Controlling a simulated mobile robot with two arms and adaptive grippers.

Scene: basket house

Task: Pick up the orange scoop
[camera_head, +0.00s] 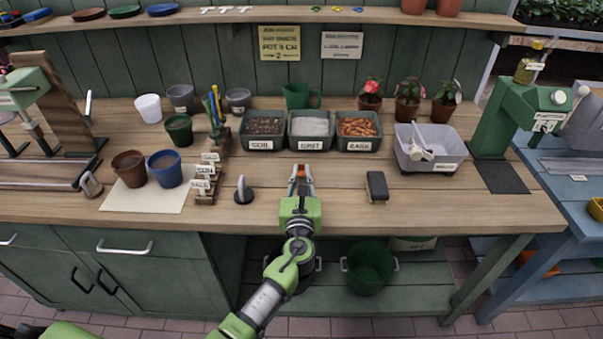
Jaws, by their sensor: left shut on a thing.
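My left gripper (301,181) reaches over the front middle of the wooden bench, in front of the grit bin. It is shut on a small orange thing, which looks like the orange scoop (301,171). Only a bit of orange shows between the fingertips, and the rest is hidden by the gripper. I cannot tell whether it touches the bench top. My right gripper is not in view.
Bins of soil (264,144), grit (310,145) and bark (357,145) stand just behind. A dark brush-like block (377,187) lies to the right and a dark knobbed tool (243,190) to the left. A grey tub (447,160) stands farther right.

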